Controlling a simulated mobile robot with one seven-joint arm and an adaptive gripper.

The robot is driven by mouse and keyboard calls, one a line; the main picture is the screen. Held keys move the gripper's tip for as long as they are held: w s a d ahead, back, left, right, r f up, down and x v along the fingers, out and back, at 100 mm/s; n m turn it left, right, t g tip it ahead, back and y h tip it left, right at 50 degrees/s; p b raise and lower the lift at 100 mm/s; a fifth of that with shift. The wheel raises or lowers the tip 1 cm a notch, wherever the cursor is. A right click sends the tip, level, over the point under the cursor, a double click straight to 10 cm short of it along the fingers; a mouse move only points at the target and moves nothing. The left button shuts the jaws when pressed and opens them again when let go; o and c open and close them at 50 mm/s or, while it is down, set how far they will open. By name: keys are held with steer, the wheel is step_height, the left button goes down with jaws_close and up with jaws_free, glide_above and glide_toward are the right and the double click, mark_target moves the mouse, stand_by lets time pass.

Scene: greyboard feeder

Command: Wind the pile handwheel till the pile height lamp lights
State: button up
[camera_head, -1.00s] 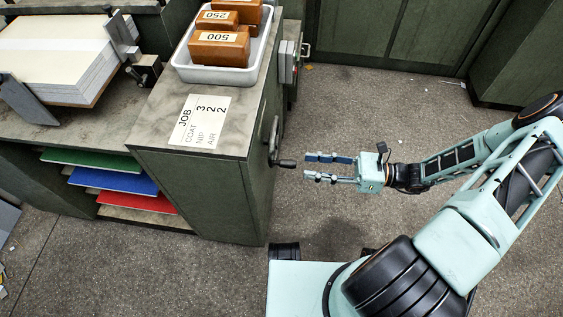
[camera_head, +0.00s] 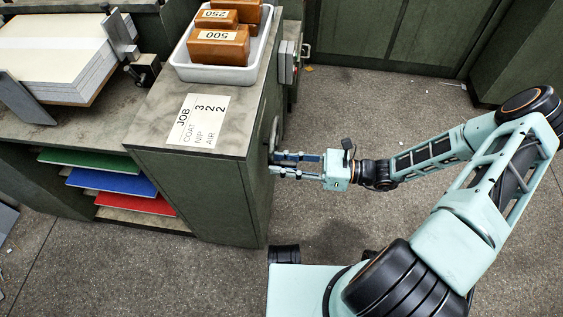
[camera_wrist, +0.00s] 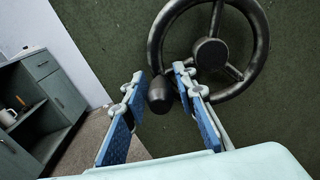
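The dark handwheel (camera_wrist: 254,58) is on the green cabinet side in the wrist view, with spokes, a hub and a crank knob (camera_wrist: 160,97). In the head view only part of the handwheel (camera_head: 275,135) shows, at the cabinet's right side. My gripper (camera_head: 272,163) is open at the wheel, fingers pointing left. In the wrist view my gripper's blue-padded fingers (camera_wrist: 160,76) stand on either side of the knob, with a gap visible to its left; contact on the right cannot be told. A stack of white sheets (camera_head: 60,48) lies upper left. I cannot make out the pile height lamp.
The cabinet top (camera_head: 160,105) carries a job card (camera_head: 198,122) and a white tray (camera_head: 215,74) with orange-brown blocks. A small grey box (camera_head: 287,62) is on the cabinet's side beyond the wheel.

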mark_target(274, 141)
jaws_close()
steer(key=shift+s, duration=0.1)
steer(key=shift+r, duration=0.1)
steer(key=shift+r+m+p, duration=0.5)
steer(key=shift+m+p, duration=0.2)
steer(key=shift+p, duration=0.35)
steer(key=r+m+p, duration=0.1)
steer(key=m+p, duration=0.1)
steer(key=shift+r+m, duration=0.2)
steer(key=shift+m, duration=0.1)
steer(key=r+m+p, duration=0.1)
steer(key=m, duration=0.1)
steer(key=w+r+m+p, duration=0.1)
steer(key=m+p, duration=0.1)
steer(key=shift+w, duration=0.15)
steer(key=shift+w+r+m+p, duration=0.3)
steer(key=shift+w+m+p, duration=0.05)
steer(key=shift+m, duration=0.6)
steer(key=shift+w+r+m+p, duration=0.25)
steer(key=shift+w+m+p, duration=0.1)
steer(key=shift+m, duration=0.6)
steer(key=shift+w+r, duration=0.1)
